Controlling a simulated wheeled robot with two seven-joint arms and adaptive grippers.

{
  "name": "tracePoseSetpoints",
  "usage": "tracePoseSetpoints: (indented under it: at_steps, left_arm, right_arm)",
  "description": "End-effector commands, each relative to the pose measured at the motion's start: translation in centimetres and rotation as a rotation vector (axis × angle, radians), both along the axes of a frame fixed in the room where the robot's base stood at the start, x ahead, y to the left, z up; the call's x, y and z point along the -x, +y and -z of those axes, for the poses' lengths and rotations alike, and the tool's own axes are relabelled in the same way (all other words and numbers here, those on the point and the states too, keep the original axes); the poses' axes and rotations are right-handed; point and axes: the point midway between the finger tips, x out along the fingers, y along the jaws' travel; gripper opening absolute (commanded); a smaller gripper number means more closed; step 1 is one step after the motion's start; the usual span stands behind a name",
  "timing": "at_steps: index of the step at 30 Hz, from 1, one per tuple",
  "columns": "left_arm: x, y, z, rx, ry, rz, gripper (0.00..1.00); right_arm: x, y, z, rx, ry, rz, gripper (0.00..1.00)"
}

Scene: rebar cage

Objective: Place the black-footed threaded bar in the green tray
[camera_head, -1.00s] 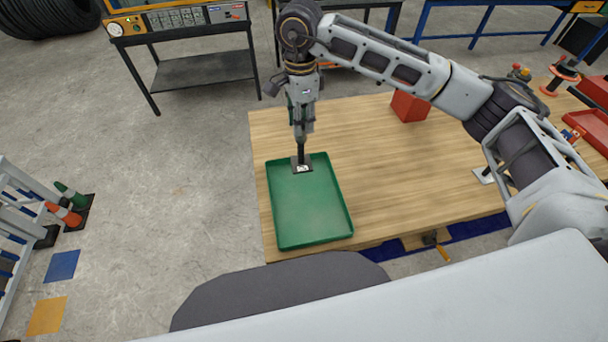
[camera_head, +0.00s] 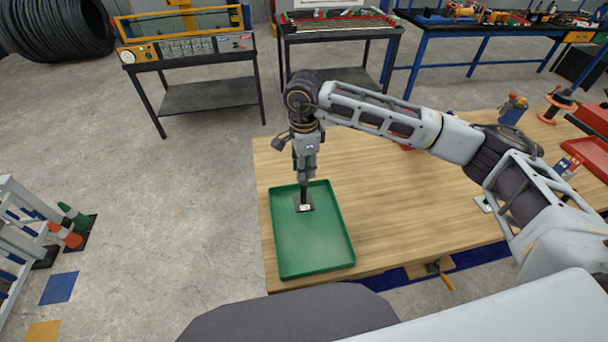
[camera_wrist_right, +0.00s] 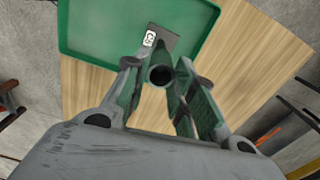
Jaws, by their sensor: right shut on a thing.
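The green tray (camera_head: 312,248) lies at the left end of the wooden table, and its rim also shows in the right wrist view (camera_wrist_right: 85,28). My right gripper (camera_head: 305,182) points down over the tray's far part. It is shut on the black-footed threaded bar (camera_head: 304,204), which stands upright with its square dark foot low, over the tray floor. Whether the foot touches the floor I cannot tell. In the right wrist view the bar's round end (camera_wrist_right: 159,75) sits between the fingers, with the foot and its white label beyond. My left gripper is not in view.
A red box (camera_head: 408,147) is partly hidden behind my right arm. Red trays (camera_head: 590,150) and a blue item (camera_head: 511,112) stand at the right. A yellow-handled clamp (camera_head: 442,274) hangs at the front edge.

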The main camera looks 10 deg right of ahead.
Motion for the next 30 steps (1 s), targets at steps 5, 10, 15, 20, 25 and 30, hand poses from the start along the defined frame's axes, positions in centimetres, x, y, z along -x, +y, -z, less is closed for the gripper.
tracePoseSetpoints:
  at_steps: [5,10,15,20,25,30]
  left_arm:
    - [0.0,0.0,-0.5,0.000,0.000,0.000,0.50]
    - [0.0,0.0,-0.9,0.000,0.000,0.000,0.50]
    - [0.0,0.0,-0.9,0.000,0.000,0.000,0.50]
    - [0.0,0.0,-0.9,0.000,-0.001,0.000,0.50]
    - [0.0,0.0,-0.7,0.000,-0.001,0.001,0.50]
    - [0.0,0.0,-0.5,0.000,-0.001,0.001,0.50]
  right_arm:
    - [0.0,0.0,1.3,0.000,0.001,0.000,0.00]
    - [0.0,0.0,2.8,0.000,0.000,0.000,0.00]
    - [0.0,0.0,3.4,-0.001,-0.002,0.000,0.00]
    - [0.0,0.0,3.4,-0.001,-0.002,0.000,0.00]
    - [0.0,0.0,3.6,-0.001,-0.002,0.000,0.00]
    - [0.0,0.0,3.8,0.001,0.001,0.000,0.34]
